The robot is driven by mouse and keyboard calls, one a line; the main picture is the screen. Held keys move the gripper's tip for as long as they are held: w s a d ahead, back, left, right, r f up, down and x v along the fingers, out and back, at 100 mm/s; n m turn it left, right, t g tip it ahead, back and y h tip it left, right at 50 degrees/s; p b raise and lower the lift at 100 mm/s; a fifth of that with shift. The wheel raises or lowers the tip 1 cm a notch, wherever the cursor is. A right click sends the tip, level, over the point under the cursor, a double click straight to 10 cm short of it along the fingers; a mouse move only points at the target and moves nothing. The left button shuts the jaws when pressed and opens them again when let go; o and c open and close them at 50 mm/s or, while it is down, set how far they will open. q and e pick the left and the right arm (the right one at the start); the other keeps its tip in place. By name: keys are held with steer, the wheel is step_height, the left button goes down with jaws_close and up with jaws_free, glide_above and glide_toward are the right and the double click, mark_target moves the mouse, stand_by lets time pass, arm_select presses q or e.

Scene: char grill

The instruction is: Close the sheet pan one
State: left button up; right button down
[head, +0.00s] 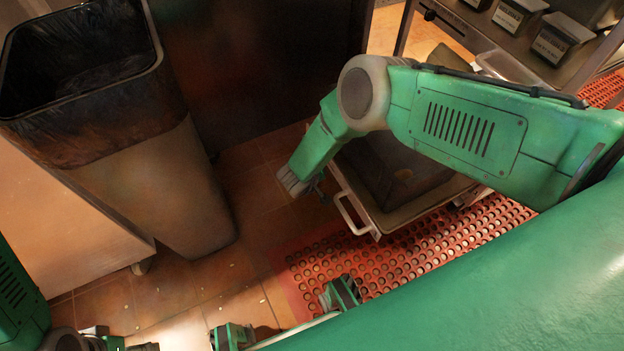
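A metal drawer (390,222) with a bar handle (350,213) stands pulled out low at the centre right, open at the top with a dark, mostly empty-looking inside. I take it to be the sheet pan one; no label is legible. My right arm crosses over the drawer from the right. My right gripper (300,184) points down just left of the handle and appears apart from it; its fingers are small and partly turned away, so their opening is unclear. My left arm shows only at the bottom left corner, and I cannot make out its gripper's fingers.
A tall bin (150,165) with a black liner stands at the left. A red perforated mat (440,240) lies on the tiled floor (190,285) under and in front of the drawer. A metal shelf (480,35) with small containers is at the upper right. Tiles between bin and drawer are clear.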

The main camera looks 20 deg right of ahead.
mark_target(332, 169)
arm_select(q)
steer(key=shift+f, duration=0.3)
arm_select(e)
steer(key=shift+w+d+f, duration=0.1)
steer(key=shift+w+d, duration=0.05)
steer(key=shift+d, duration=0.95)
steer(key=shift+w+d+f, duration=0.1)
steer(key=shift+w+d, duration=0.05)
steer(key=shift+d, duration=0.9)
